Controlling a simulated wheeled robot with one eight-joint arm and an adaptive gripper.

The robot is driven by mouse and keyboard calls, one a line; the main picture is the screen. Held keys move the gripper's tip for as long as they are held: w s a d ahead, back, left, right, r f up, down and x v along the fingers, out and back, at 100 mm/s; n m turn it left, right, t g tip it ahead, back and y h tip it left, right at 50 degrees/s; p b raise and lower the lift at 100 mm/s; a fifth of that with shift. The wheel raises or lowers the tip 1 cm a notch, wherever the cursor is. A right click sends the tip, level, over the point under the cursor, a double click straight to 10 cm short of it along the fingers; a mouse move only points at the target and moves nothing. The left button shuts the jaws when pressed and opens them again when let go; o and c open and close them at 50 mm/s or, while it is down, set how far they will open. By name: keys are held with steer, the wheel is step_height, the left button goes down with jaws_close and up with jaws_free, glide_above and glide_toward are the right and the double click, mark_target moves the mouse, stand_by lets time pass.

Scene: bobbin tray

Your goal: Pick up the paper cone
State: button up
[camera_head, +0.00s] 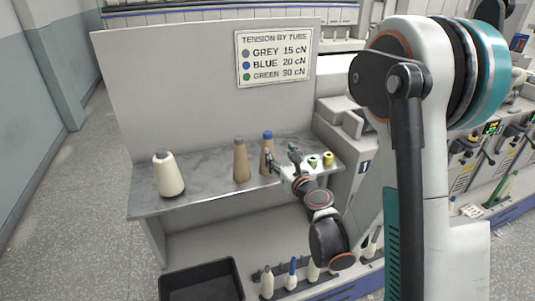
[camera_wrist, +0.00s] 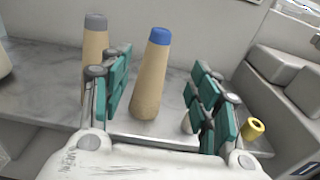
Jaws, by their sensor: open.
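Two tan paper cones stand upright on the grey marbled shelf (camera_head: 215,177). One has a blue tip (camera_head: 267,136); the other, to its left, has a grey tip (camera_head: 240,160). In the wrist view the blue-tipped cone (camera_wrist: 151,80) stands between my open fingers (camera_wrist: 162,88), seemingly beyond them, with a gap on both sides. The grey-tipped cone (camera_wrist: 95,38) is partly hidden behind the left finger. In the head view my gripper (camera_head: 282,158) is just right of the blue-tipped cone and covers part of it. I cannot tell that it touches either cone.
A cream yarn cone (camera_head: 167,175) stands at the shelf's left. Small yellow (camera_head: 328,158) and green-yellow (camera_head: 312,161) pieces lie right of my gripper. A back panel (camera_head: 190,90) with a tension sign (camera_head: 275,57) rises behind. A black bin (camera_head: 202,281) is below. The shelf between cream and tan cones is clear.

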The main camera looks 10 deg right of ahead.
mark_target(269, 140)
steer(key=w+p, duration=0.1)
steer(key=w, duration=0.1)
steer(key=w+p, duration=0.1)
steer(key=w, duration=0.1)
steer(key=w+p, duration=0.1)
steer(key=w, duration=0.1)
steer(key=shift+a, duration=0.35)
steer(key=shift+w+a+r+b, duration=0.15)
steer(key=shift+w+b, duration=0.15)
steer(key=shift+w, duration=0.6)
steer(key=shift+w+a+f+b, duration=0.15)
steer(key=shift+w+b, duration=0.1)
steer(key=shift+w, duration=0.6)
steer(key=shift+w+a+r+b, duration=0.15)
steer(key=shift+w+b, duration=0.15)
steer(key=shift+w, duration=0.6)
steer(key=c, duration=1.1)
